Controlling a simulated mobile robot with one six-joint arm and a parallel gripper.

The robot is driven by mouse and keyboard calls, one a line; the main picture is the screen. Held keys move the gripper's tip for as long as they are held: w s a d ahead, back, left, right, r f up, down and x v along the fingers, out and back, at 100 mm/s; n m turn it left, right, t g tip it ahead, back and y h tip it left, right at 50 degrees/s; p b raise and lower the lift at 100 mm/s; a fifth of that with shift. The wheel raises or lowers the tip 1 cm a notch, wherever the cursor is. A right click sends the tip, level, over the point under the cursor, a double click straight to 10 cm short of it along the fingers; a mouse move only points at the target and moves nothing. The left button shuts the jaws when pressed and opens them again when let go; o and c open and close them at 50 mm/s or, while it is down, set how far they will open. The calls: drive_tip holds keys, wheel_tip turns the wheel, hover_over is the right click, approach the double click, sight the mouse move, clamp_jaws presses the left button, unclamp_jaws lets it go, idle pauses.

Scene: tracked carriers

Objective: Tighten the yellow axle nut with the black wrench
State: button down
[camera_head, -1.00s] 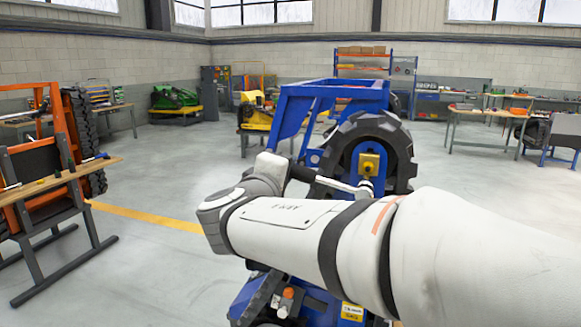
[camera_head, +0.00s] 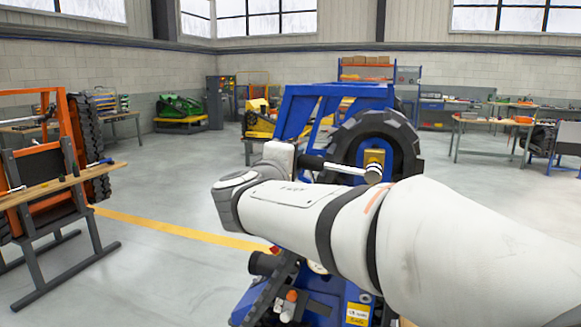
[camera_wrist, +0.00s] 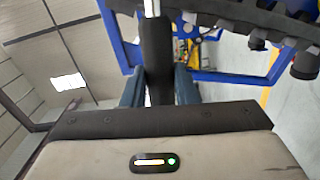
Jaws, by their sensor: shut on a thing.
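The yellow axle nut (camera_head: 376,156) shows at the hub of a big black tyre (camera_head: 345,145) on the blue carrier (camera_head: 300,103) in the head view. The wrench has a black handle (camera_wrist: 157,58) and a silver shaft (camera_head: 345,169). My gripper (camera_wrist: 159,88) is shut on the black handle, one finger on each side in the wrist view. The wrench runs nearly level to the right, and its silver head overlaps the lower part of the yellow nut area in the head view. I cannot tell whether it touches or fits around the nut.
A wooden workbench (camera_head: 80,179) with tools stands at the left. Further benches (camera_head: 495,121) and a green machine (camera_head: 180,106) stand at the back. The grey floor between the left bench and the carrier is clear. My arm covers much of the carrier's lower part.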

drive_tip(key=d+f+n+b, duration=0.2)
drive_tip(key=f+n, duration=0.3)
drive_tip(key=f, duration=0.1)
drive_tip(key=s+d+f+n+b, duration=0.1)
drive_tip(key=f+n+b, duration=0.2)
drive_tip(key=f+n, duration=0.2)
drive_tip(key=shift+s+d+f+b, duration=0.2)
drive_tip(key=shift+d+f+b, duration=0.2)
drive_tip(key=shift+f, duration=0.2)
drive_tip(key=shift+w+d, duration=0.1)
drive_tip(key=shift+w, duration=0.25)
drive_tip(key=shift+w+d+b, duration=0.1)
drive_tip(key=shift+w+b, duration=0.2)
drive_tip(key=shift+b, duration=0.9)
idle(0.9)
drive_tip(key=shift+b+x, duration=0.8)
drive_tip(key=shift+x, duration=0.1)
idle(1.7)
idle(0.8)
